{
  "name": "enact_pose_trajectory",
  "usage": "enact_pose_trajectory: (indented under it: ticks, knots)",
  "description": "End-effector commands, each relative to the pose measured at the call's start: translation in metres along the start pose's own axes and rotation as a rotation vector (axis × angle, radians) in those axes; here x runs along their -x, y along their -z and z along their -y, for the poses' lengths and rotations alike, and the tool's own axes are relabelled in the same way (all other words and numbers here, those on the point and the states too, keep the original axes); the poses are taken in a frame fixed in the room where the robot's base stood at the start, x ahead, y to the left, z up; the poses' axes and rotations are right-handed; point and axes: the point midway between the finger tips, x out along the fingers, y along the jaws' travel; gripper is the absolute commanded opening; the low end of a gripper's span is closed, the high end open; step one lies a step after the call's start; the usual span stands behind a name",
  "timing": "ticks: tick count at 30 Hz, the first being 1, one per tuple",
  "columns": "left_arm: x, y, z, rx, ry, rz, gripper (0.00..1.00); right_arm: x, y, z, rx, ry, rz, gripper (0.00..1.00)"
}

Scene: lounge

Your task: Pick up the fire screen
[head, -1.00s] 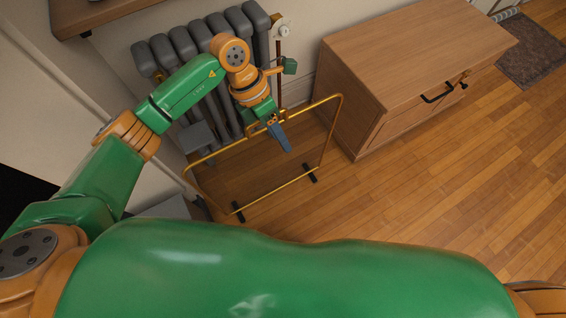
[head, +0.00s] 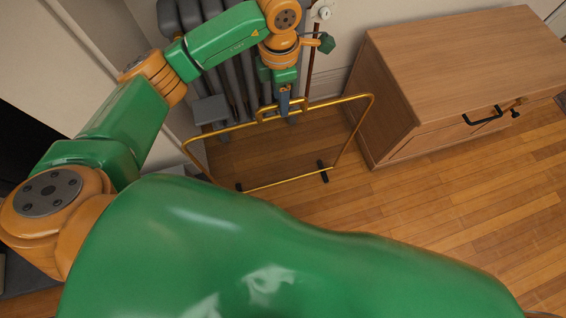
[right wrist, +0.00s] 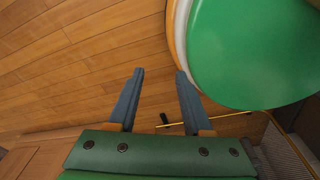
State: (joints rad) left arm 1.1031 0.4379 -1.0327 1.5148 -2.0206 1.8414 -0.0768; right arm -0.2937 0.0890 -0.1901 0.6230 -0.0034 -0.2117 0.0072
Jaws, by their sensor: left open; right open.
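The fire screen (head: 355,97) is a thin gold frame standing upright on black feet on the wood floor, in front of the radiator in the head view. It has a small raised handle at the middle of its top bar. My left gripper (head: 284,108) is at that handle, pointing down, its jaws open; whether it touches the bar I cannot tell. My right gripper (right wrist: 157,82) shows in the right wrist view, open and empty above the floor. Part of the screen's lower bar and a black foot (right wrist: 219,115) show beyond it there.
A grey radiator (head: 222,88) stands against the wall behind the screen. A wooden cabinet (head: 455,60) with black handles stands to the screen's right. Open wood floor (head: 450,205) lies in front of the cabinet. My green body covers the lower part of the head view.

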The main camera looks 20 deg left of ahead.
Motion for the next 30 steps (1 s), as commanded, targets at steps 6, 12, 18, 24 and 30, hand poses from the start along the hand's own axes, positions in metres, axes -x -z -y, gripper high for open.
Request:
enact_pose_trajectory:
  ticks: [6, 12, 18, 24, 30]
  knots:
    - [-0.02, 0.001, -0.001, -0.001, -0.006, -0.003, 0.5, -0.021, 0.003, -0.007, 0.0, -0.012, -0.009, 0.5]
    - [-0.043, 0.001, 0.002, -0.001, -0.003, -0.006, 0.5, -0.022, 0.009, -0.009, -0.001, -0.016, -0.02, 0.5]
    - [-0.082, 0.002, 0.007, 0.001, -0.004, -0.006, 0.5, -0.026, 0.008, -0.01, -0.003, -0.017, -0.021, 0.5]
    - [-0.089, 0.001, 0.007, -0.001, -0.006, -0.004, 0.5, -0.026, 0.008, -0.011, -0.004, -0.02, -0.021, 0.5]
    - [-0.089, 0.001, 0.007, -0.001, -0.006, -0.003, 0.2, -0.026, 0.005, -0.011, -0.004, -0.02, -0.018, 0.5]
